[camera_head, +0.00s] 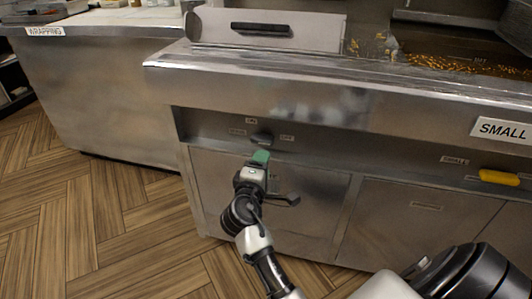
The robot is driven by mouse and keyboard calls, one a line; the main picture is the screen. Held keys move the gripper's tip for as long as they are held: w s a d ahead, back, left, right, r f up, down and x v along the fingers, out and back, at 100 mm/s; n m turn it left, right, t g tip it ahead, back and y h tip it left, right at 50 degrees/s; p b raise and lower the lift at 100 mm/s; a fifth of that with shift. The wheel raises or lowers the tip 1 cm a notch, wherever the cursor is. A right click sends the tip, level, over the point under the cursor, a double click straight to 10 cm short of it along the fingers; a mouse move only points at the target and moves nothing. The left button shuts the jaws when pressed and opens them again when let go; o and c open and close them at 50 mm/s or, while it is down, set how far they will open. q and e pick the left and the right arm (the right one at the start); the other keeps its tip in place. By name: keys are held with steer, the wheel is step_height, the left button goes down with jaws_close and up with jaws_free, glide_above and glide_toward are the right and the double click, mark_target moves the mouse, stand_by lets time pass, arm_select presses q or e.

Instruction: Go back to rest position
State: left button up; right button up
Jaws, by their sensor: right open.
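My right gripper (261,157) is in front of the fryer unit's steel front, with green at its tip. It is just below a dark round knob (262,138) on the recessed control strip. I cannot tell whether the tip touches the knob. No object shows in the gripper. My right arm comes up from the bottom of the picture. My left gripper is not in view.
The steel fryer unit (300,100) fills the middle and right, with cabinet doors below. A yellow handle (499,177) sits at right under a "SMALL" label (503,130). A steel counter marked "WRAPPING" (45,31) stands at left. The wooden floor (60,215) is clear.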

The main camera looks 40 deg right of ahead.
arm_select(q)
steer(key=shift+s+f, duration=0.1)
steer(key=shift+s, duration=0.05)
arm_select(e)
steer(key=shift+s+a, duration=0.3)
steer(key=shift+a, duration=0.05)
